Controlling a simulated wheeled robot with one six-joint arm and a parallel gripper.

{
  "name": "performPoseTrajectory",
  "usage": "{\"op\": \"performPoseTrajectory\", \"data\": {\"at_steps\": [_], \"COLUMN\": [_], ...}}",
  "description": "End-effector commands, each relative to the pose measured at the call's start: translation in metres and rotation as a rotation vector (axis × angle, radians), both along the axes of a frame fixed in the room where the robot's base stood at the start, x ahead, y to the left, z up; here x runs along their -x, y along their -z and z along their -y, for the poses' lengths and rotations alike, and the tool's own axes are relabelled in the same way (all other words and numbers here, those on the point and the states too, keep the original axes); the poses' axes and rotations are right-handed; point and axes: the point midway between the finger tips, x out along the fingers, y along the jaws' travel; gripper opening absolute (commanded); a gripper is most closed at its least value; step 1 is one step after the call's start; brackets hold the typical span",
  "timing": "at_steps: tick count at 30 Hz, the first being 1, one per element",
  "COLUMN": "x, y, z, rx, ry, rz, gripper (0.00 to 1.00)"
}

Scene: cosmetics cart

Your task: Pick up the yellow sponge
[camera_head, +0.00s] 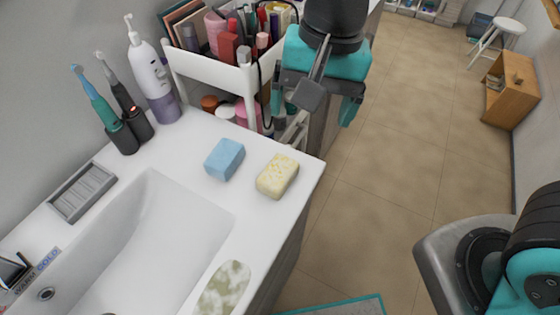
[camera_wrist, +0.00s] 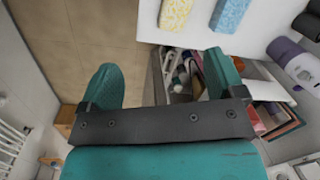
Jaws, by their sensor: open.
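The yellow sponge (camera_head: 278,176) lies flat on the white sink counter near its right edge, to the right of a blue sponge (camera_head: 225,159). In the wrist view the yellow sponge (camera_wrist: 175,14) is at the top, partly cut off by the frame, beside the blue sponge (camera_wrist: 230,14). My gripper (camera_head: 317,103) is beyond the counter's far right corner, beside the cart, apart from the yellow sponge. In the wrist view its two teal fingers (camera_wrist: 160,82) are spread wide with nothing held between them.
A white cart (camera_head: 215,72) packed with cosmetics stands behind the counter. The sink basin (camera_head: 165,235) is empty.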

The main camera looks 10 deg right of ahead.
Motion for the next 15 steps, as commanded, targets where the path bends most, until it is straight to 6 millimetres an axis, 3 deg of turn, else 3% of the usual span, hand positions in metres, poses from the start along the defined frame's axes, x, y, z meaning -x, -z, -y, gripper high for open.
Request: {"op": "performPoseTrajectory", "data": {"at_steps": [1,6,11,15], "x": [-0.006,-0.020,-0.023,-0.023], "y": [-0.001,0.008,0.023,0.052], "z": [-0.012,-0.036,-0.042,-0.042], "rx": [0.037,0.110,0.131,0.133], "ry": [0.095,0.362,0.442,0.443], "rz": [-0.012,-0.009,-0.005,-0.007], "gripper": [0.88,0.88,0.88,0.88]}}
